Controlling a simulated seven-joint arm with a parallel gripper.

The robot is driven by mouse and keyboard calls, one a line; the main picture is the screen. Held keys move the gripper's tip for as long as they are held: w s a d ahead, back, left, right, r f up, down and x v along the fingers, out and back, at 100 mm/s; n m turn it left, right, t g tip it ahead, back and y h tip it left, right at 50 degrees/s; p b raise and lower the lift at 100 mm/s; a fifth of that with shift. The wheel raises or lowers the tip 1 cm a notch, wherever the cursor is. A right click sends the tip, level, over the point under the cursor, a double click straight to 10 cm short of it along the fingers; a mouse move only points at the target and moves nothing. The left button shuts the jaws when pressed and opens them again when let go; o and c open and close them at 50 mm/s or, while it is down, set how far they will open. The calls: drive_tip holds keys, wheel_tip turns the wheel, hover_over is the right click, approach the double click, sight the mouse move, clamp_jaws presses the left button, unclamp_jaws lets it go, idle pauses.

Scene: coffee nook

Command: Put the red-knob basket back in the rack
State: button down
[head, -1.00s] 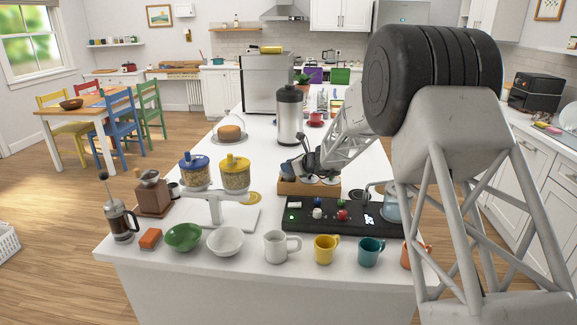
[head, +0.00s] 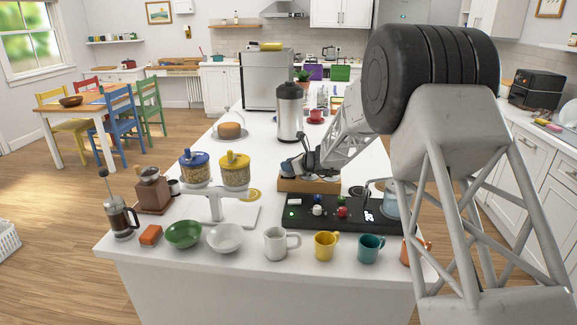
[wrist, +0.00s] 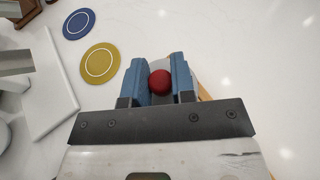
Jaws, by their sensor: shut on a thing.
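My gripper (wrist: 160,82) is shut on the red knob (wrist: 160,83) of the basket, which sits between the blue fingers in the wrist view. The basket's body is mostly hidden below the knob and fingers. In the head view my gripper (head: 290,168) is low over the left end of the wooden rack (head: 308,186). An edge of the rack (wrist: 205,91) shows beside the right finger in the wrist view. I cannot tell how deep the basket sits in the rack.
A black panel (head: 320,226) with small coloured knobs lies in front of the rack. A steel canister (head: 289,112) stands behind. Mugs and bowls line the front edge.

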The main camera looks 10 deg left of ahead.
drive_tip(key=shift+f, duration=0.4)
idle(0.6)
drive_tip(key=c, duration=0.9)
unclamp_jaws()
drive_tip(key=shift+v, duration=3.5)
drive_tip(key=shift+s+d+r, duration=0.2)
drive_tip(key=shift+d, duration=0.1)
